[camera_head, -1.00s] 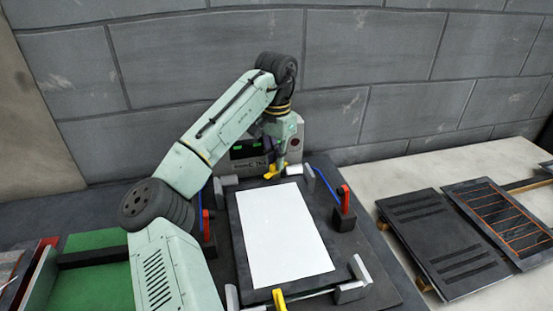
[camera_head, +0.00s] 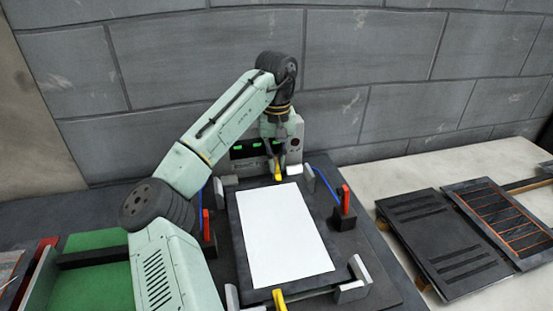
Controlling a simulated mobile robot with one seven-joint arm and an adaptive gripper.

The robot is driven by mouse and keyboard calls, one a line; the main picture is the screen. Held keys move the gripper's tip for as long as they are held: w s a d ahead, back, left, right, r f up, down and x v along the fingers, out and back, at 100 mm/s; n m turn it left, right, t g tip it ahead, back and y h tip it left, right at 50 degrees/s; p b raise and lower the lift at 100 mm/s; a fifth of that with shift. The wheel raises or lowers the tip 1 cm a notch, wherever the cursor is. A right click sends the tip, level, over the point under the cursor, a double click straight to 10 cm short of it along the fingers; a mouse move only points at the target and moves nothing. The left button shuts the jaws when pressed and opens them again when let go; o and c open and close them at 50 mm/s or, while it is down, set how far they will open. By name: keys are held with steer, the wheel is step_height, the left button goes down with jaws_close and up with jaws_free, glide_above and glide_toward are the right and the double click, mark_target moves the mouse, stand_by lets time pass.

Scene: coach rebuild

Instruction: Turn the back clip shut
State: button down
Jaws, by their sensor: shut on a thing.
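The back clip (camera_head: 278,175) is a small yellow piece at the far edge of the dark frame that carries a white panel (camera_head: 283,235). It now points along the picture's vertical, toward the panel's far edge. My gripper (camera_head: 277,165) points down over it and is shut on it; the fingertips are small and partly hidden. A second yellow clip, the front clip (camera_head: 279,300), stands at the near edge of the frame, also pointing along the vertical.
Red-handled clamps stand left (camera_head: 207,225) and right (camera_head: 346,198) of the panel. A grey box with green lights (camera_head: 250,148) stands close behind my gripper, before the block wall. Dark slatted panels (camera_head: 440,240) lie at right; a green tray (camera_head: 95,275) lies at left.

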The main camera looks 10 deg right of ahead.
mark_target(277, 162)
steer(key=shift+n, duration=0.5)
steer(key=c, duration=1.7)
jaws_free()
steer(key=shift+r, duration=0.1)
steer(key=shift+r, duration=3.95)
